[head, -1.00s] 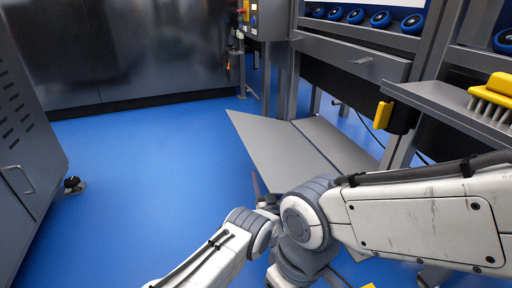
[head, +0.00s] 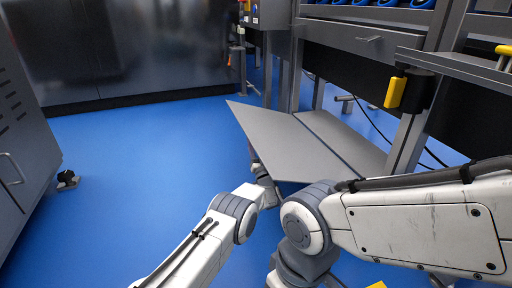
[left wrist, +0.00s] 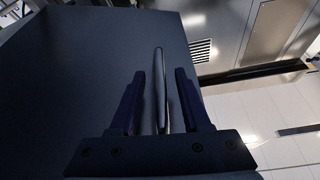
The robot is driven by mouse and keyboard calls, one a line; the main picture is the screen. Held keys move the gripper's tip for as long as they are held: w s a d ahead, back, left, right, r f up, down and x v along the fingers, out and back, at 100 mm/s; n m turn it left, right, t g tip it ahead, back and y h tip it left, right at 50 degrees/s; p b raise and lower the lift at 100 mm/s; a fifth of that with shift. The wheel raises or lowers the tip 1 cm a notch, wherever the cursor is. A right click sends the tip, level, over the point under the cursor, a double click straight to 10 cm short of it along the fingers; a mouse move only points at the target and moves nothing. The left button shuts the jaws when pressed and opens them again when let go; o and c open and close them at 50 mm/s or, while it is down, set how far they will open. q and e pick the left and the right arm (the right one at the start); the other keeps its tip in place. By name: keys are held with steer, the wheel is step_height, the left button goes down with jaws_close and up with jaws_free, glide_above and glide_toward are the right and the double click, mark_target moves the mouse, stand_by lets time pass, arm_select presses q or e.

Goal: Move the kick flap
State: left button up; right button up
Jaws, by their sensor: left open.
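The kick flap (head: 285,143) is a flat grey panel low at the foot of the rack, with its free left edge jutting over the blue floor. My left gripper (head: 254,158) is at that left edge, partly hidden by the flap. In the left wrist view my left gripper (left wrist: 158,78) is open, its two dark fingers on either side of a thin upright grey strip (left wrist: 160,95). I cannot tell whether the fingers touch it. A large dark flat surface fills the left of that view. My right gripper is out of view.
A grey lower plate (head: 345,140) lies beside the flap under the rack (head: 345,38). A yellow block (head: 395,92) is on the rack post. A grey cabinet (head: 22,140) stands at left. The blue floor (head: 130,160) between is clear.

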arm_select(q)
jaws_close()
stand_by(1.4)
